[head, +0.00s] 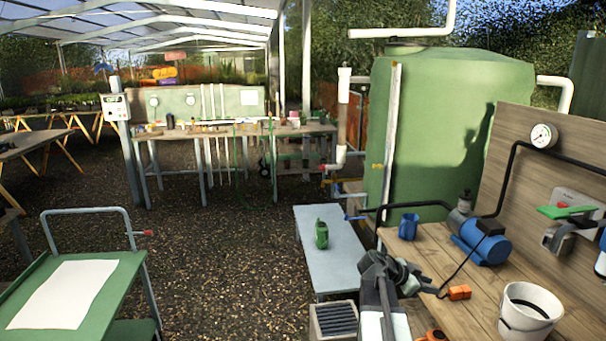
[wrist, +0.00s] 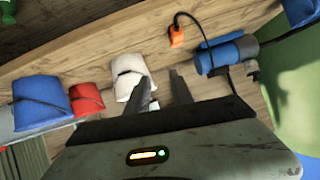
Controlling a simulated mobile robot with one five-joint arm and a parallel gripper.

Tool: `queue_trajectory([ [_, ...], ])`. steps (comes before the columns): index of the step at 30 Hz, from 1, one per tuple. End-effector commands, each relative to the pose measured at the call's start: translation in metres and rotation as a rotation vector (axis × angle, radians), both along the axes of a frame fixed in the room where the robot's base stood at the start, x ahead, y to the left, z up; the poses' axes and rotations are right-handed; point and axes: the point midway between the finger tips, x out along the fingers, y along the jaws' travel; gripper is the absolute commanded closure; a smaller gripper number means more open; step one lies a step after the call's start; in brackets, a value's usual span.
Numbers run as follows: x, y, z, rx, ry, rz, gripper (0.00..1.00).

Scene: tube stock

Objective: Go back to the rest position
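The task names no object. My gripper (wrist: 160,77) shows in the wrist view as two dark fingers standing apart, with nothing held between them. The wooden bench (head: 465,270) lies beyond the fingers. A white bucket (wrist: 128,76) appears just left of the fingers in the wrist view, and I cannot tell whether they touch it. In the head view my arm rises at the bench's left edge, and the finger opening is too small to judge there.
A green watering can (head: 321,234) stands on a low grey table (head: 328,265). A green cart (head: 118,292) stands left; gravel between is clear.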

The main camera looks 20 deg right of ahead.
Motion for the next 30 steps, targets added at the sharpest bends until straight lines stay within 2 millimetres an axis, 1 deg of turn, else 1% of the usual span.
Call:
queue_trajectory([
  [1,0.025,0.04,-0.007,0.041,0.001,0.067,0.72],
  [2,0.038,0.063,-0.013,0.071,0.009,0.106,0.72],
  [3,0.053,0.094,-0.02,0.113,0.025,0.161,0.72],
  [5,0.072,0.142,-0.032,0.183,0.061,0.251,0.72],
  [6,0.082,0.175,-0.041,0.232,0.092,0.316,0.72],
  [8,0.092,0.226,-0.053,0.308,0.152,0.423,0.72],
  [9,0.096,0.259,-0.062,0.36,0.197,0.5,0.72],
  [11,0.098,0.311,-0.074,0.443,0.274,0.626,0.72],
  [12,0.096,0.345,-0.082,0.501,0.332,0.72,0.72],
  [14,0.088,0.395,-0.093,0.59,0.428,0.875,0.72],
  [15,0.079,0.427,-0.1,0.655,0.497,0.994,0.72],
  [16,0.07,0.448,-0.104,0.706,0.551,1.091,0.72],
  [18,0.052,0.476,-0.111,0.805,0.651,1.298,0.72],
  [21,0.04,0.499,-0.112,0.863,0.751,1.526,0.72],
  [24,0.037,0.502,-0.112,0.853,0.822,1.643,0.72],
  [30,0.038,0.501,-0.112,0.839,0.848,1.679,0.72],
])
